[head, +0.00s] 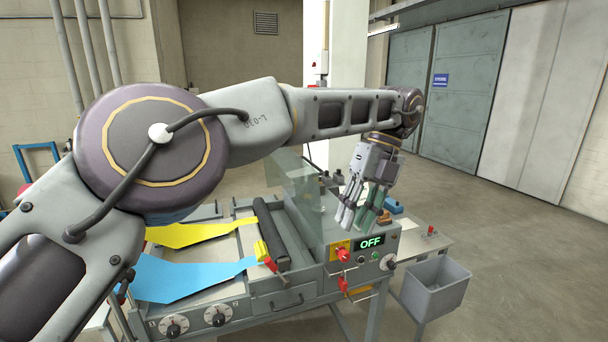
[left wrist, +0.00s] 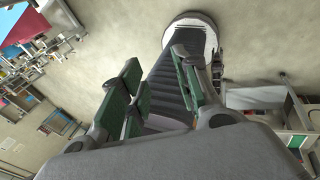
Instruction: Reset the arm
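My left arm reaches across the head view from the left, over the machine. Its gripper (head: 358,212) hangs fingers down above the right part of the machine (head: 318,245), near the lit OFF display (head: 370,242). In the left wrist view the green-padded fingers of the left gripper (left wrist: 155,75) stand apart with nothing held between them. A dark ribbed column, which looks like part of my own body, shows behind the fingers. My right gripper is in neither view.
A yellow cloth (head: 190,233) and a blue cloth (head: 175,278) lie on the machine's left side, beside a black roller (head: 285,235). A clear guard (head: 300,185) stands behind the roller. The floor farther right is clear.

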